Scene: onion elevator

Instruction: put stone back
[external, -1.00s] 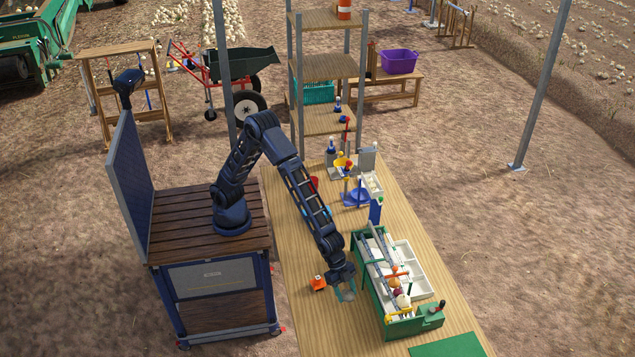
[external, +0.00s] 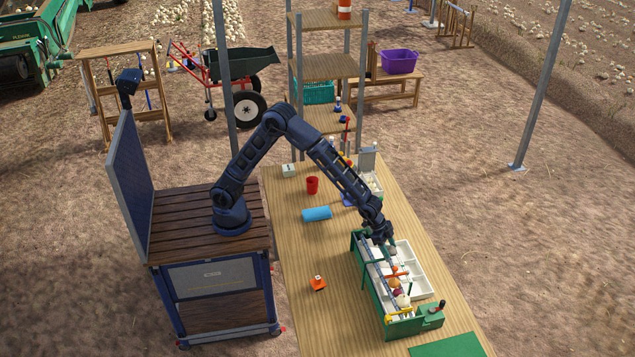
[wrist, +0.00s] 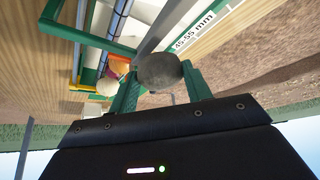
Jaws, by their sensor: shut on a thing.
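My gripper (external: 388,252) is above the far half of the green-framed sorter (external: 359,259) on the table. In the wrist view its green fingers (wrist: 158,85) are shut on a grey, rounded stone (wrist: 158,71). The stone is too small to make out clearly in the external view. White bins (external: 417,285) line the sorter's right side. A label reading "45-55 mm" (wrist: 194,30) shows in the wrist view.
A blue cylinder (external: 317,213) and a red cup (external: 312,185) are farther back. A green mat (external: 447,346) lies at the near end.

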